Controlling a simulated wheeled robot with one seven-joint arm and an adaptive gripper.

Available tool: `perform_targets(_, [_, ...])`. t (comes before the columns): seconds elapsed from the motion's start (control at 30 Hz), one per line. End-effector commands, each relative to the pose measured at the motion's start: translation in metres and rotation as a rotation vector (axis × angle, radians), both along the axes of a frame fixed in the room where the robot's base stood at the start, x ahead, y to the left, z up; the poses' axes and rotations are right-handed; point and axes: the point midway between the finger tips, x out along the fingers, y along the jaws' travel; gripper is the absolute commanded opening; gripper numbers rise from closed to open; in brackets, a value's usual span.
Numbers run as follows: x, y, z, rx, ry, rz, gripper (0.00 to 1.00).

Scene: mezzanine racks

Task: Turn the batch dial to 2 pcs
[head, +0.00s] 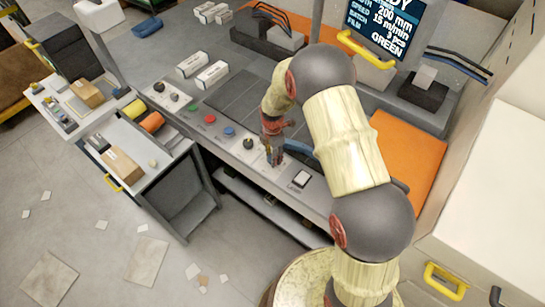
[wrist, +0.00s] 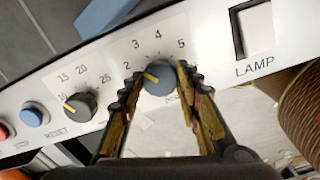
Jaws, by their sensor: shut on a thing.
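The batch dial (wrist: 162,78) is a round blue-grey knob with a yellow pointer mark, on the pale front panel. Numbers 2, 3, 4 and 5 show around it. The yellow mark faces left and slightly up, roughly towards the 2; its exact position is hard to tell. My gripper (wrist: 158,84) is shut on the dial, one finger on each side. In the head view my gripper (head: 272,150) is down at the panel and hides the dial. The screen (head: 388,25) shows "3 pcs" and "GREEN".
A second dial (wrist: 80,107) with a 10 to 25 scale, a blue button (wrist: 34,115) and a red button (head: 210,118) sit to the left. The lamp switch (head: 301,179) is to the right. White boxes (head: 212,74) stand behind the panel.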

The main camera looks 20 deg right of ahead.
Motion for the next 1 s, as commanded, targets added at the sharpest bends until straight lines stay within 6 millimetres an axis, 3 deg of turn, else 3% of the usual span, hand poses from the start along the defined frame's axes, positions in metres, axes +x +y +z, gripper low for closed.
perform_targets(0.5, [0.0013,-0.0001,0.0007,-0.001,-0.003,0.352,0.08])
perform_targets(1.0, [0.0015,-0.0002,0.0011,-0.001,-0.003,0.424,0.08])
